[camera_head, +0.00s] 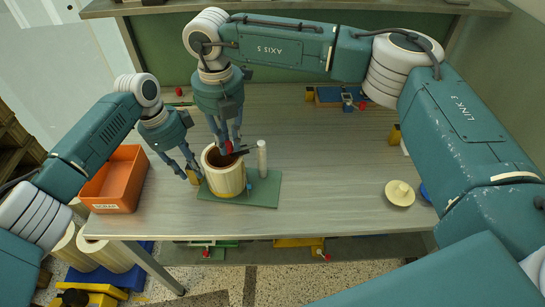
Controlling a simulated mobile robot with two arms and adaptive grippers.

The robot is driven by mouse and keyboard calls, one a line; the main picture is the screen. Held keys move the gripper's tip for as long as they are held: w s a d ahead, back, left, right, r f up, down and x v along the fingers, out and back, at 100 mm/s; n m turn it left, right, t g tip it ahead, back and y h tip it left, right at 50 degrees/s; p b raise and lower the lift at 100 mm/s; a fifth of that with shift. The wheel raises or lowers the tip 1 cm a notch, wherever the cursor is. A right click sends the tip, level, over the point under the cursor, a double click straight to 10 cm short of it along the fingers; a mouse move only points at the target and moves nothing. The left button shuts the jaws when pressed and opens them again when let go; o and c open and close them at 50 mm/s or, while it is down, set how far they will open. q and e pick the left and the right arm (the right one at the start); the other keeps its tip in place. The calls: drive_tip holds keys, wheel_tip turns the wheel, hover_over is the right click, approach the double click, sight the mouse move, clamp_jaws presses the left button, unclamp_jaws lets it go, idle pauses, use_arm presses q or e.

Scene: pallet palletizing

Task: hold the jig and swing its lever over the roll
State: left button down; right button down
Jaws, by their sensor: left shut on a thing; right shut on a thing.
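The jig is a green base plate (264,192) with a grey-white upright post (262,158), standing on the table near its front edge. A pale, ribbed, hollow roll (226,181) stands upright at the plate's left part. A dark lever (243,152) reaches from the post over the roll's open top, with a red knob (228,148) at its end. My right gripper (229,145) comes down from above and is shut on the red knob. My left gripper (191,174) is shut on a small yellow block (194,178) at the jig's left side, beside the roll.
An orange bin (113,183) stands at the table's left edge. A cream round piece with a knob (399,193) lies on the right. A blue-and-yellow fixture (335,96) is at the back. The table's (330,160) middle right is clear. More rolls stand on the floor at lower left.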

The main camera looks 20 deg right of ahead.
drive_tip(key=c, duration=1.5)
unclamp_jaws()
drive_tip(key=shift+c, duration=0.2)
drive_tip(key=shift+r, duration=0.1)
wheel_tip(320, 180, up, 12)
